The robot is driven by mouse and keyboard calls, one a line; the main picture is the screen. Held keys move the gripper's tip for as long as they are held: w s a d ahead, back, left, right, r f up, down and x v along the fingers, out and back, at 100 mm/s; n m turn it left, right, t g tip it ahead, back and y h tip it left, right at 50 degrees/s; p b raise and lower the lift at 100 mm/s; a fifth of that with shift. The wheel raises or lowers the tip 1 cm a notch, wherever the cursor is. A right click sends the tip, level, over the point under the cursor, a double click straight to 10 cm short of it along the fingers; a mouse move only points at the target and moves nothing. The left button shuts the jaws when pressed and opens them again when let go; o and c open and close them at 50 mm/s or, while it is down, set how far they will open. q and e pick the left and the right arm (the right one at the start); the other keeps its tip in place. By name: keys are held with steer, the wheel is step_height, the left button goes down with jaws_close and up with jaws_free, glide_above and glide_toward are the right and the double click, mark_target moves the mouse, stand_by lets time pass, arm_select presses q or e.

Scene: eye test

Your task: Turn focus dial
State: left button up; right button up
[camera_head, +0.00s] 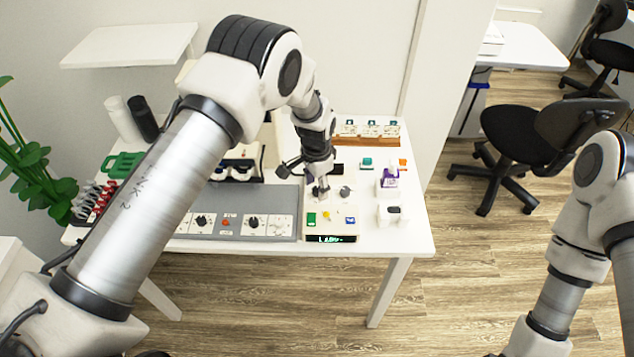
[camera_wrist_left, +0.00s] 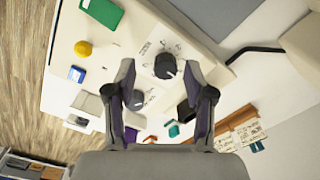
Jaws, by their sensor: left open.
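A white console (camera_head: 331,214) stands on the table with two dark round dials, a green, a yellow and a blue button and a lit display. I cannot read which dial is the focus dial. My left gripper (camera_head: 321,187) points down over the console's left dial. In the left wrist view the left gripper (camera_wrist_left: 160,70) is open, and the left dial (camera_wrist_left: 166,66) shows between its fingertips. I cannot tell whether the fingers touch it. The right dial (camera_head: 345,192) is beside it; in the wrist view it (camera_wrist_left: 136,99) is partly behind one finger. My right gripper is out of view.
A grey panel (camera_head: 232,237) with knobs lies left of the console. A wooden rack (camera_head: 366,138) is behind. A red-and-grey row of items (camera_head: 90,204) sits at the left edge. Office chairs are further right.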

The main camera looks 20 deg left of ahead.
arm_select(q)
steer(key=shift+w+f, duration=0.4)
steer(key=shift+f, duration=0.25)
steer(key=shift+w+f, duration=0.4)
steer(key=shift+f, duration=0.2)
steer(key=shift+s+r, duration=0.35)
steer(key=shift+s, duration=0.05)
steer(key=c, duration=0.5)
jaws_close()
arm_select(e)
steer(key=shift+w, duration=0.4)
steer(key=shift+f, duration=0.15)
